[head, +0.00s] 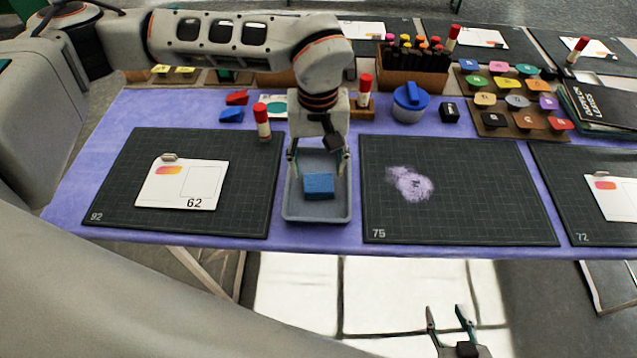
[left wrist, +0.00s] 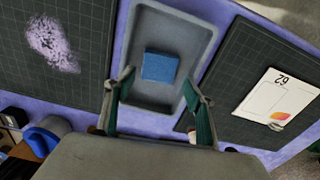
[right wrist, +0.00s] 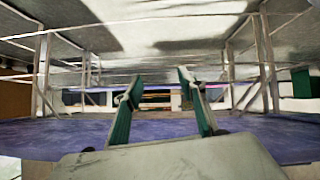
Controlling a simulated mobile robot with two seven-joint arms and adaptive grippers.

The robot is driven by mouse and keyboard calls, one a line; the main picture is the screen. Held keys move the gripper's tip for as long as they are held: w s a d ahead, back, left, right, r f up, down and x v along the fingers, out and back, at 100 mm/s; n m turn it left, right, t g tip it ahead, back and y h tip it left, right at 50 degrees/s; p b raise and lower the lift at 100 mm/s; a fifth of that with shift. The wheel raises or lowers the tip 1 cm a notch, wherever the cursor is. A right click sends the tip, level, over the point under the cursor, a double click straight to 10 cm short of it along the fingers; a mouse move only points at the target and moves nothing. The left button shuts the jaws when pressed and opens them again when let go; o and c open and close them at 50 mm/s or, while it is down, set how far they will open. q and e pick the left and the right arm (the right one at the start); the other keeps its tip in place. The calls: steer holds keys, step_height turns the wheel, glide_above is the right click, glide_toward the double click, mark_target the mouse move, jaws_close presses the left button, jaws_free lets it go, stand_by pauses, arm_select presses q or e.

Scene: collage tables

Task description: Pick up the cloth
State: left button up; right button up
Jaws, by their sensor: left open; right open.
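The cloth (head: 318,186) is a small folded blue square lying in a grey tray (head: 316,217) between two dark mats. It also shows in the left wrist view (left wrist: 161,67), with the tray around it. My left gripper (head: 319,158) is open and empty, pointing down over the back part of the tray. In the left wrist view its two fingers (left wrist: 158,95) stand apart on either side, with the cloth beyond them. My right gripper (head: 449,312) is open and empty, low in front of the table edge. The right wrist view shows its spread fingers (right wrist: 157,85).
A mat marked 75 (head: 460,195) bears a pale purple smudge (head: 410,183). Behind the tray stand red-capped glue sticks (head: 262,121), a blue-lidded pot (head: 410,101) and a marker box (head: 413,75).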

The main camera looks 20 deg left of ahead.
mark_target(319, 182)
arm_select(q)
step_height(319, 182, down, 4)
steer(key=shift+d+f, duration=0.1)
steer(key=shift+f, duration=0.3)
steer(key=c, duration=0.9)
steer(key=shift+o, duration=0.2)
arm_select(e)
steer(key=shift+w+r, duration=0.15)
steer(key=shift+w, duration=0.25)
steer(key=shift+s, duration=0.15)
steer(key=shift+s+f, duration=0.1)
steer(key=shift+f, duration=0.1)
